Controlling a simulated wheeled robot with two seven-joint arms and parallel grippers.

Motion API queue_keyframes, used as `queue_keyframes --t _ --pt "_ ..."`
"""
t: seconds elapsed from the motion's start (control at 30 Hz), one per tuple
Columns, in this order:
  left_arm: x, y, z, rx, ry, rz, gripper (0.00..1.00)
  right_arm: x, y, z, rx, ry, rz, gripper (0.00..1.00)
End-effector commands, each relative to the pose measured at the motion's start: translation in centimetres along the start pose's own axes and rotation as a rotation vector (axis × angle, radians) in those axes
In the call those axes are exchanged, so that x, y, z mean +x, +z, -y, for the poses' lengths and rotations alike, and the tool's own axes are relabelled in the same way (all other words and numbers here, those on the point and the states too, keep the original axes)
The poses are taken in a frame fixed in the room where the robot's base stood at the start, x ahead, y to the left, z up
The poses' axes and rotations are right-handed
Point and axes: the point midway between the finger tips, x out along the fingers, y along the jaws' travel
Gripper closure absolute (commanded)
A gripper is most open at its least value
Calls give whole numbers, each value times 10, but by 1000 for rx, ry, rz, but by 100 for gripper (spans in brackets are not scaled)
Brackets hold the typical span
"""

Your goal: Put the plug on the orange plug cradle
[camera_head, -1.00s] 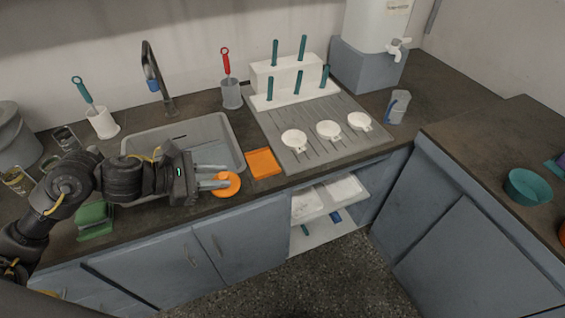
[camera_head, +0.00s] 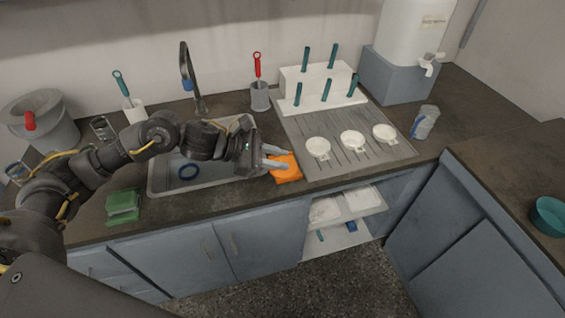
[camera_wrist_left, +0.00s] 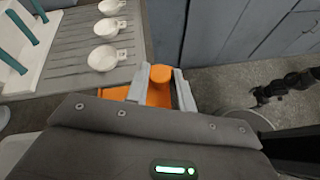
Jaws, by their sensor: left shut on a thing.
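My left gripper (camera_head: 284,159) is shut on the orange plug (camera_wrist_left: 160,73), which shows between its fingertips in the left wrist view. The orange plug cradle (camera_head: 289,175) is a flat square on the counter between the sink and the grey drainboard. The gripper is right over the cradle. It partly hides the cradle, which also shows behind and beside the fingers in the left wrist view (camera_wrist_left: 116,93). In the head view the plug blends with the cradle; I cannot tell whether they touch. A dark arm, likely my right one, shows small at the right of the left wrist view.
The sink (camera_head: 165,180) is under my left arm, with a blue ring (camera_head: 188,172) in it. The counter's front edge is close.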

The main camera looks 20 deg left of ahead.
Motion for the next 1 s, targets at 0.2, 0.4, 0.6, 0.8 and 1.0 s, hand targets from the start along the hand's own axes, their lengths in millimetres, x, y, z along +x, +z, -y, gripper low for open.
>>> queue_keyframes --t 0.2,0.4,0.6,0.8,1.0 --pt "26 -35 -51 -4 3 1 99 16 0 -2 -1 3 -2 0" --pt "48 -73 -69 -3 2 1 99 40 0 -4 -1 6 -2 0" --pt "55 -85 -77 -1 0 1 99 44 -2 -22 -8 29 -5 0" --pt "56 -88 -79 0 0 1 99 46 -4 -26 -8 34 -12 0" --pt "68 -108 -76 -5 -1 1 99 46 -3 -23 -7 30 -10 0"
